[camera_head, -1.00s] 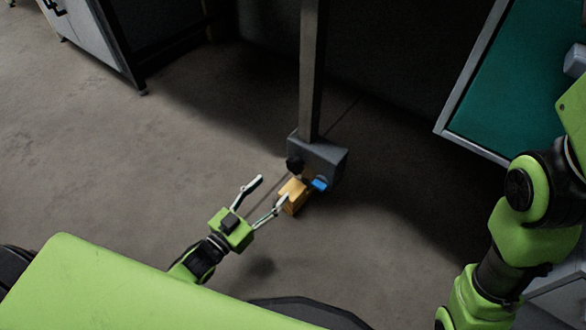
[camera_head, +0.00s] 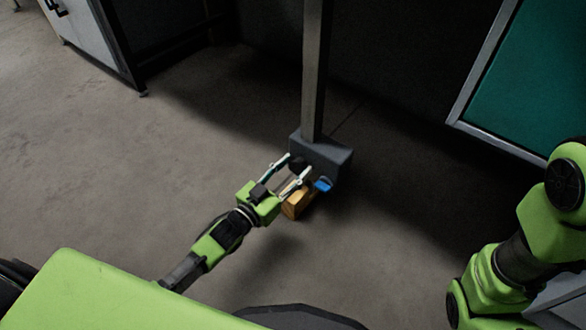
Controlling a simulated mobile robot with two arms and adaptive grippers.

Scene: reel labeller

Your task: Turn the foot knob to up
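The foot (camera_head: 328,155) is a dark grey box at the base of an upright post. A round black knob (camera_head: 297,164) sits on its near left face. I cannot tell the knob's setting. My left gripper (camera_head: 295,168) comes in from the lower left, with its two pale fingers apart. The fingertips are on either side of the knob, close to it; contact is not clear. The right arm shows at the right edge, but its gripper is out of view.
A yellow-orange block (camera_head: 296,205) is just below the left gripper's fingers, by the foot. The post (camera_head: 313,70) rises behind. A teal panel (camera_head: 525,80) is at the upper right. Floor on the left is clear.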

